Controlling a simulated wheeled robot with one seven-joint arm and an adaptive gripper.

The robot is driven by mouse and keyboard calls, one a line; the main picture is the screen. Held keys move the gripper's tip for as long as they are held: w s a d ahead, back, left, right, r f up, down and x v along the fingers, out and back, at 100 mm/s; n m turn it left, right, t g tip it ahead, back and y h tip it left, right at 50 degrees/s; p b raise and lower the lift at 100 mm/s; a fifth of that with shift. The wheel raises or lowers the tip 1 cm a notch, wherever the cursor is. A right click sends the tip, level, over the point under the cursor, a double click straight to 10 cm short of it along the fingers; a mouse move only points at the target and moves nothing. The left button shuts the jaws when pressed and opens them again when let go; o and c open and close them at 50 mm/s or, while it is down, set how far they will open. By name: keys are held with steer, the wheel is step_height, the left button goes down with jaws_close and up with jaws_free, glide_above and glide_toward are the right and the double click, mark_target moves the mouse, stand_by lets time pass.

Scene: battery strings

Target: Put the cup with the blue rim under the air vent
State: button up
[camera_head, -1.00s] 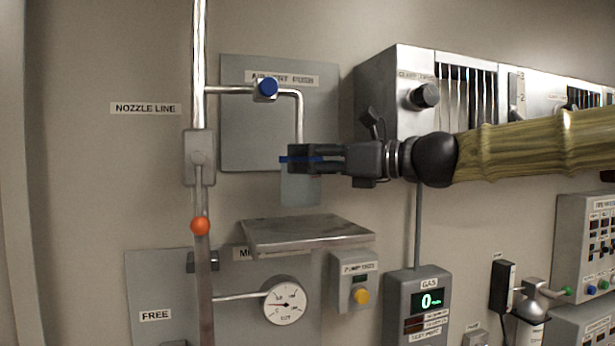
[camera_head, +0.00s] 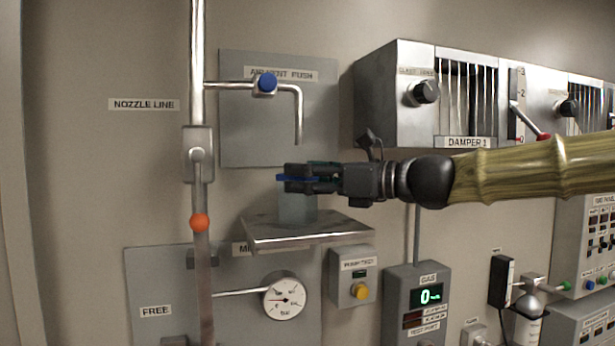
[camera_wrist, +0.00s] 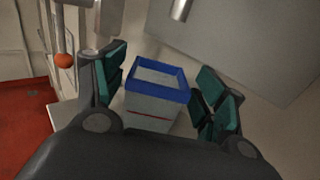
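The cup with the blue rim (camera_head: 294,208) is a translucent, square-sided cup. It appears to stand upright on the metal shelf (camera_head: 350,232), below the open end of the bent air vent pipe (camera_head: 299,125). A blue push knob (camera_head: 265,84) sits on that pipe, under the air vent label. My gripper (camera_head: 300,178) is around the cup near its rim. In the wrist view the cup (camera_wrist: 152,108) is between the teal-padded fingers, with narrow gaps at its sides, so the fingers look open. The fingers hide part of the rim in the head view.
The vertical nozzle pipe with an orange ball (camera_head: 200,223) stands left of the shelf. A pressure gauge (camera_head: 284,300) and a yellow-button box (camera_head: 352,279) are below. The damper box (camera_head: 400,120) juts out above my arm. Free room lies in front of the shelf.

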steer(key=shift+a, duration=0.1)
steer(key=shift+r, duration=0.15)
steer(key=shift+r+p, duration=0.2)
steer(key=shift+p, duration=0.1)
steer(key=b+v, duration=0.1)
steer(key=v, duration=0.9)
steer(key=shift+s+d, duration=0.2)
steer(key=shift+d, duration=0.15)
steer(key=shift+s+d+f, duration=0.1)
steer(key=shift+s+d, duration=0.1)
steer(key=shift+d, duration=0.4)
